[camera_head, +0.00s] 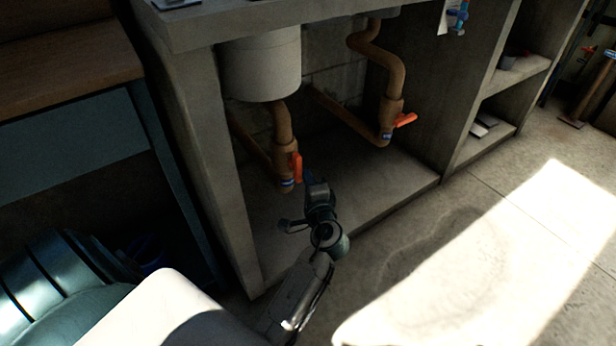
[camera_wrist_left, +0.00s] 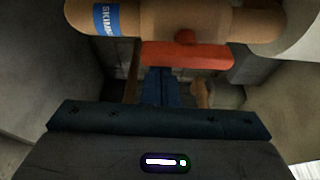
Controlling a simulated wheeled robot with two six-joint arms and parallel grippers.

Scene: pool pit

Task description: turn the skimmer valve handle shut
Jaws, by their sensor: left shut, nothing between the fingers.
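The skimmer valve (camera_head: 286,183) sits low on the brown pipe under the white round housing. Its orange handle (camera_head: 296,168) stands upright, in line with the pipe. In the left wrist view, a blue label reading "SKIM…" (camera_wrist_left: 106,18) is on the pipe, and the orange handle (camera_wrist_left: 190,56) runs alongside it. My left gripper (camera_head: 312,181) is just right of the handle in the head view. Its fingers (camera_wrist_left: 160,86) are shut and empty, with tips close to the handle; I cannot tell whether they touch it. My right gripper is in neither view.
A second brown pipe (camera_head: 392,75) with a valve and an orange handle (camera_head: 405,120) pointing sideways is to the right. The concrete side wall (camera_head: 195,130) and the top slab (camera_head: 250,20) bound the recess. Open floor (camera_head: 480,240) lies at the right front.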

